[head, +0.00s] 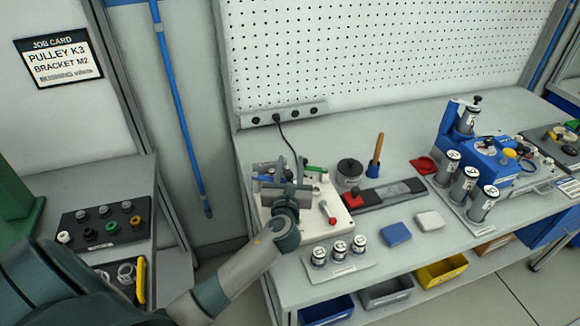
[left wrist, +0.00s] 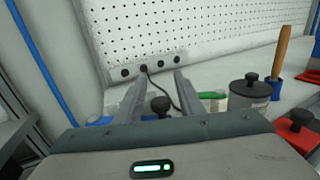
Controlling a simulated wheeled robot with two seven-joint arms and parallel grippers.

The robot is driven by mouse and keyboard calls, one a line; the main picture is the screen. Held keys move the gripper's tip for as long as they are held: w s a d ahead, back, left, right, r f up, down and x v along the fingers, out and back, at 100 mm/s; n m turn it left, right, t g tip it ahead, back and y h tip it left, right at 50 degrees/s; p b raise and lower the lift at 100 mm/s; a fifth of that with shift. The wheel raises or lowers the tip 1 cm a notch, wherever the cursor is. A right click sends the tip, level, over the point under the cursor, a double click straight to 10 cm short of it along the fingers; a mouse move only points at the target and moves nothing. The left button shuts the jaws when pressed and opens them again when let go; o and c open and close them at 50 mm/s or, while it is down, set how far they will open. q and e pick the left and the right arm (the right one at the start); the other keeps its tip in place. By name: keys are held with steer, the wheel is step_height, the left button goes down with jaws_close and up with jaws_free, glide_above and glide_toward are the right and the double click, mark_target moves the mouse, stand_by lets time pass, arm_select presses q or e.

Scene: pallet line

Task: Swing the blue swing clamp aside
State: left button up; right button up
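The blue swing clamp is mostly hidden. A small blue part (left wrist: 100,121), which may belong to it, shows left of my fingers in the left wrist view. My left gripper (head: 291,166) is over the back of a pale fixture plate (head: 338,226) and hides part of it. In the left wrist view its fingers (left wrist: 160,84) stand apart with a black knob (left wrist: 160,105) between them in the picture; I cannot tell whether they touch it. A green part (head: 316,169) and a red-ended lever (head: 327,211) also sit on the plate. My right gripper is out of view.
A grey pot (head: 349,173) and a wooden-handled tool (head: 377,153) stand right of the plate. Labelled cylinders (head: 339,249) stand in front. A blue press station (head: 470,150) is farther right. A power strip (head: 283,115) with a cable lies behind.

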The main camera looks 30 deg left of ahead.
arm_select(q)
steer(key=b+v, duration=0.3)
steer(key=v, duration=1.3)
steer(key=shift+s+d+f, duration=0.1)
steer(key=shift+s+f, duration=0.05)
steer(key=shift+s+d+b, duration=0.25)
steer(key=shift+s+b, duration=0.05)
steer(key=shift+s, duration=0.15)
steer(key=shift+c, duration=0.7)
